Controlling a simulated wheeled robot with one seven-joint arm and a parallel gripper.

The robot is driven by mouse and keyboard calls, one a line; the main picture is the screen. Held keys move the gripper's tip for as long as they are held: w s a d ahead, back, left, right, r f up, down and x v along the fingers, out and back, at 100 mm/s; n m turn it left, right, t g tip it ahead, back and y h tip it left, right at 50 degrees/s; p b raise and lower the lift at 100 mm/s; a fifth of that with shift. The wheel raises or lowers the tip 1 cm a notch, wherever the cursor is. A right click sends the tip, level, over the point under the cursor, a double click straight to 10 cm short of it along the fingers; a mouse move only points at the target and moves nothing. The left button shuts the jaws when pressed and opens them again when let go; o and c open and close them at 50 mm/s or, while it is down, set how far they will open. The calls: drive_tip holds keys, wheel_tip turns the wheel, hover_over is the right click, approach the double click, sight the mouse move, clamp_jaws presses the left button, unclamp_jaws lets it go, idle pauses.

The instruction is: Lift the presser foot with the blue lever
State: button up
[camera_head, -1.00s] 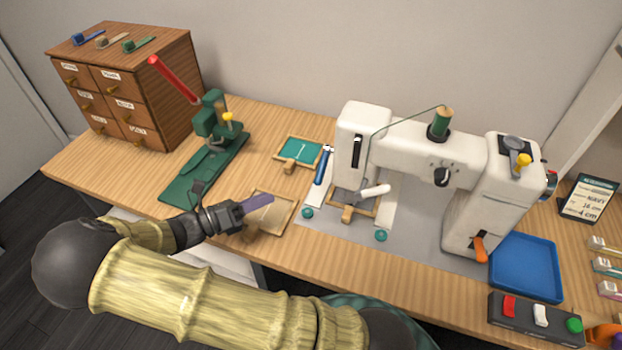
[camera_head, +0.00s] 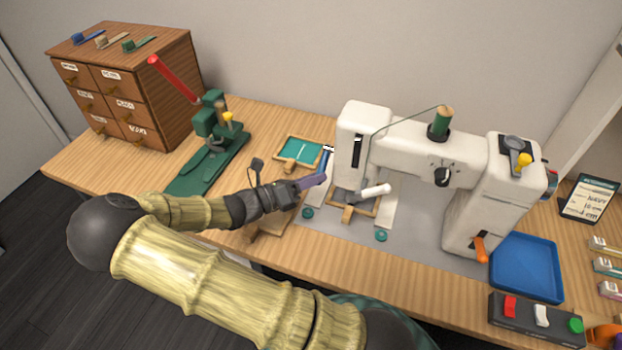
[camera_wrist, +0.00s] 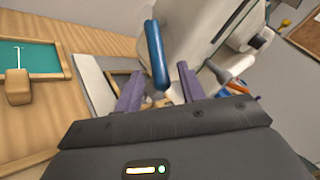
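The white sewing machine (camera_head: 408,141) stands on the table. Its blue lever (camera_wrist: 157,55) hangs at the left side of the machine head; in the head view only its upper part (camera_head: 327,155) shows, the rest being behind my fingers. My gripper (camera_head: 318,181) is at the lever, left of the needle area. In the wrist view my two purple fingers (camera_wrist: 159,80) are apart, with the lever's rounded lower end showing between them and touching neither. The presser foot is too small to make out clearly near the wooden frame (camera_head: 347,213) under the head.
A green press with a red handle (camera_head: 174,80) stands left of my arm, before a wooden drawer cabinet (camera_head: 125,90). A teal-filled frame (camera_head: 298,152) lies behind my gripper. A blue tray (camera_head: 526,267) and a button box (camera_head: 537,318) are at the right.

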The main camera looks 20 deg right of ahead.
clamp_jaws()
